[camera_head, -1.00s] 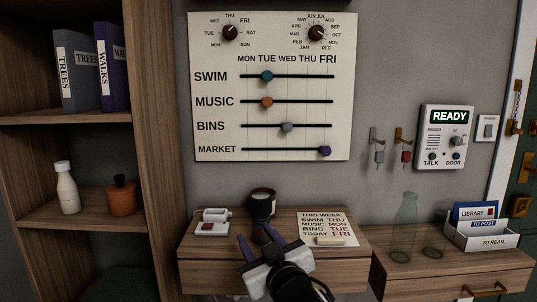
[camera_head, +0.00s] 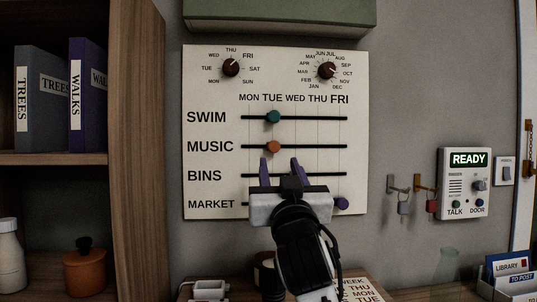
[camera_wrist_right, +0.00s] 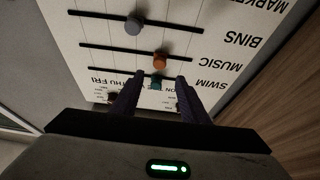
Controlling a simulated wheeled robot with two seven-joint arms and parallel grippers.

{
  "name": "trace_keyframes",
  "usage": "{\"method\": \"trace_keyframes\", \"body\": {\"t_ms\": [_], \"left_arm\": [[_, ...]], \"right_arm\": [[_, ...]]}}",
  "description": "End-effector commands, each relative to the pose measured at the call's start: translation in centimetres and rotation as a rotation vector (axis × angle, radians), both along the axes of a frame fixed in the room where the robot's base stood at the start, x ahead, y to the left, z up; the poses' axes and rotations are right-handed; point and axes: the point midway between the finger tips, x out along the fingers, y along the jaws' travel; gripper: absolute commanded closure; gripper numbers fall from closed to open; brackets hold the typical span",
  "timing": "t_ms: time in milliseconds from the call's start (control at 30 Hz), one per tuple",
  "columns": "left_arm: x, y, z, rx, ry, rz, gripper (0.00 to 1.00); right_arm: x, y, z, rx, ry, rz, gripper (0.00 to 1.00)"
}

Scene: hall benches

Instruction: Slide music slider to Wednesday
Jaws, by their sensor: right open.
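The music slider's orange knob (camera_head: 273,146) sits on the MUSIC track under TUE on the white wall board (camera_head: 215,90). My right gripper (camera_head: 281,166) is open and empty in front of the board, its purple fingers pointing up just below the orange knob. In the right wrist view, the orange knob (camera_wrist_right: 160,62) shows just past the gap between the open fingertips (camera_wrist_right: 160,78). I cannot tell whether a finger touches it. The grey bins knob (camera_wrist_right: 133,25) shows in the wrist view; the gripper hides it in the head view. My left gripper is not in view.
The teal swim knob (camera_head: 273,117) sits close above the music track, under TUE. The purple market knob (camera_head: 341,203) is at the far right of its track. Two dials (camera_head: 231,68) sit on top. A wooden shelf (camera_head: 137,130) stands left; an intercom (camera_head: 464,184) hangs right.

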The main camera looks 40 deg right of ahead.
Motion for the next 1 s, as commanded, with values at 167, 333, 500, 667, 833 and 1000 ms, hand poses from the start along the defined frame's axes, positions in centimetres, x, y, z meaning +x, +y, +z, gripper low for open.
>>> {"method": "trace_keyframes", "body": {"t_ms": [167, 333, 500, 667, 833, 1000], "left_arm": [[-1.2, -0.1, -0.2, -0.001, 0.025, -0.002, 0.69], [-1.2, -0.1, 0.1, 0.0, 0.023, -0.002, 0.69], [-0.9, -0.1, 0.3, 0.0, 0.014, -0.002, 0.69], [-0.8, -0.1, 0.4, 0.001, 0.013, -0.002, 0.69], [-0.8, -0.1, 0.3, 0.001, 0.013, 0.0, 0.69], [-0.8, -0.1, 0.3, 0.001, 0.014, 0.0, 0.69]], "right_arm": [[2.7, -1.8, 1.5, -0.002, 0.002, -0.004, 0.59], [5.0, -3.2, 2.6, -0.002, 0.002, -0.003, 0.59], [6.5, -4.0, 3.2, -0.001, 0.002, -0.001, 0.59], [7.0, -4.3, 3.3, -0.001, 0.003, 0.0, 0.59], [7.0, -4.3, 3.3, -0.001, 0.003, 0.0, 0.59], [7.0, -4.3, 3.3, -0.001, 0.003, 0.0, 0.81]]}}
